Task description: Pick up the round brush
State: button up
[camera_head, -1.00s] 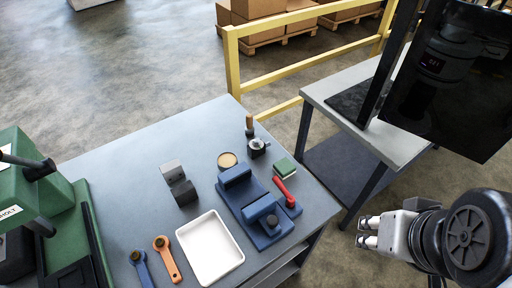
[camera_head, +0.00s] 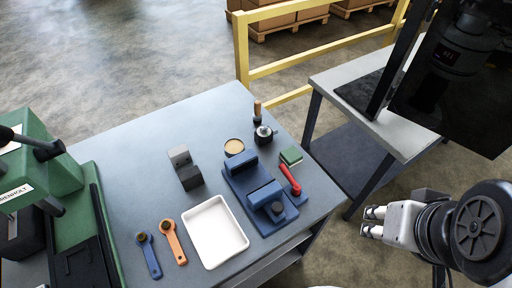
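What looks like the round brush (camera_head: 257,113) stands upright near the back right corner of the grey workbench, with a wooden handle on top and a dark lower end. It is just behind a small dark pot-like item with a metal top (camera_head: 264,134). My gripper (camera_head: 369,221) is at the right, off the bench and well apart from the brush. Its two pale fingers point left with a gap between them, and nothing is held.
The workbench (camera_head: 135,130) carries a blue vise (camera_head: 247,181) with a red handle, a round tin (camera_head: 234,146), a green block (camera_head: 291,156), a white tray (camera_head: 224,243), two wrenches and a green press (camera_head: 40,170). A yellow rail (camera_head: 300,62) and a side table with a dark screen stand beyond.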

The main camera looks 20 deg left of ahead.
aim_at(257, 117)
jog(key=z, duration=0.45)
jog(key=i+l+z, duration=0.3)
jog(key=l, duration=0.2)
jog(key=i+l+z, duration=0.3)
jog(key=i+u, duration=0.2)
jog(key=u, duration=0.2)
jog(key=i+u, duration=0.2)
jog(key=u, duration=0.2)
jog(key=i+l+u, duration=0.15)
jog(key=u, duration=0.25)
jog(key=i+l+u, duration=0.15)
jog(key=u, duration=0.25)
jog(key=i+u, duration=0.15)
jog(key=u, duration=0.3)
jog(key=i+u, duration=0.2)
jog(key=u, duration=0.25)
jog(key=i+u, duration=0.2)
jog(key=u, duration=0.3)
jog(key=i+l+u, duration=0.1)
jog(key=u, duration=0.35)
jog(key=l, duration=0.1)
